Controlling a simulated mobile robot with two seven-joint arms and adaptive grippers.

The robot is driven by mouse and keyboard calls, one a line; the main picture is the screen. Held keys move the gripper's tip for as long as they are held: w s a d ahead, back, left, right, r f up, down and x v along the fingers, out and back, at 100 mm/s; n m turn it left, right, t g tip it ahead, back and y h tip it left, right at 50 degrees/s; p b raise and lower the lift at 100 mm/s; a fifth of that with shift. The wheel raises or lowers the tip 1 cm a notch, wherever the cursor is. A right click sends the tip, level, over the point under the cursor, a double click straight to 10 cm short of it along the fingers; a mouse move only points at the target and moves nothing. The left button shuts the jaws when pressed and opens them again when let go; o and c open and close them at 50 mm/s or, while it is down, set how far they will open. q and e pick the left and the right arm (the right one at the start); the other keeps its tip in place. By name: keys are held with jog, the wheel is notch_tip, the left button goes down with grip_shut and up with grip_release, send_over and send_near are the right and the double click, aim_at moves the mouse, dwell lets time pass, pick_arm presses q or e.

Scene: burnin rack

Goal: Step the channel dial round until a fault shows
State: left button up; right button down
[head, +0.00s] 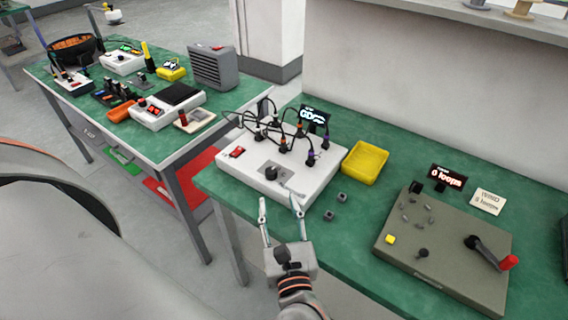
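A white test box (248,167) stands on the left part of the near green bench. A black round channel dial (271,172) sits on its front top face, with a red-lit switch (237,152) to the left of it. Dark cables with several plugs run across the back of the box. A small dark display (314,118) behind the box shows bright characters that I cannot read surely.
A yellow tray (365,162) stands right of the box, with small grey cubes (342,197) in front. Further right, a grey-green winding board (440,255) has a red-handled crank (490,252) and a "0 loops" display (447,177). Another cluttered bench stands at left.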

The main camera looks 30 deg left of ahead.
aim_at(272, 176)
pick_arm(q)
jog(key=shift+w+a+r, duration=0.1)
jog(key=shift+w+a, duration=0.2)
jog(key=p+x, duration=0.1)
jog(key=x, duration=0.8)
jog(key=shift+w+a, duration=0.2)
jog(key=shift+a, duration=0.05)
jog(key=shift+w+a, duration=0.35)
jog(key=shift+w, duration=0.1)
jog(key=c, duration=1)
grip_shut()
